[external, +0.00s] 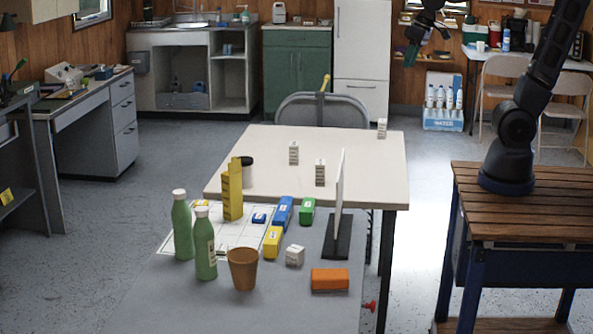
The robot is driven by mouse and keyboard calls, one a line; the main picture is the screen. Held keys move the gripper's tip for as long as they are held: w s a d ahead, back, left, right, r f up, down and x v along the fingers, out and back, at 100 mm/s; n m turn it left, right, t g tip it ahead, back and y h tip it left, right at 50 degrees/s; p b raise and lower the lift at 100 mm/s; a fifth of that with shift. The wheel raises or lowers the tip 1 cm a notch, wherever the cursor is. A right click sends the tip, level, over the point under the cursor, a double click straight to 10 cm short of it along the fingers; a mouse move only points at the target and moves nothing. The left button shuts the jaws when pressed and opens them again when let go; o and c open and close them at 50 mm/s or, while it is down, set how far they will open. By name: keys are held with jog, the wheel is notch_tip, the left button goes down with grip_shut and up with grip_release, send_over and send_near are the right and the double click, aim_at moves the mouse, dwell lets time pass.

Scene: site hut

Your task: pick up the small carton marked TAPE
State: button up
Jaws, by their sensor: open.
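Several small cartons lie on the grey table (150,300), and their labels are too small to read, so I cannot tell which is marked TAPE. They include a white one (295,256), an orange one (330,280), a yellow one (273,241), a blue one (283,211) and a green one (307,212). A small blue one (259,218) lies on the white gridded sheet (180,245). My gripper (413,56) is open and raised at the top of the view, far above and behind the cartons. It appears empty.
Two green bottles (182,225) and a brown cup (243,269) stand front left. A yellow stepped block (232,190) and a dark-based upright panel (339,195) flank the cartons. A cream table (375,165) behind holds a few small white-grey blocks (320,173).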

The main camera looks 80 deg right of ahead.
jog(key=w+d+f+m, duration=0.3)
jog(key=w+d, duration=0.2)
jog(key=w, duration=0.6)
jog(key=m+g+h, duration=0.3)
jog(key=m+h, duration=0.2)
jog(key=m, duration=0.6)
send_over(296, 144)
jog(key=a, duration=0.2)
notch_tip(296, 144, down, 32)
jog(key=x, duration=0.5)
jog(key=shift+s, duration=0.1)
jog(key=shift+w+x, duration=0.15)
jog(key=shift+x, duration=1.25)
jog(key=shift+w+x, duration=0.15)
jog(key=shift+x, duration=1.25)
jog(key=shift+r, duration=0.1)
jog(key=c, duration=1.1)
jog(key=shift+o, duration=0.2)
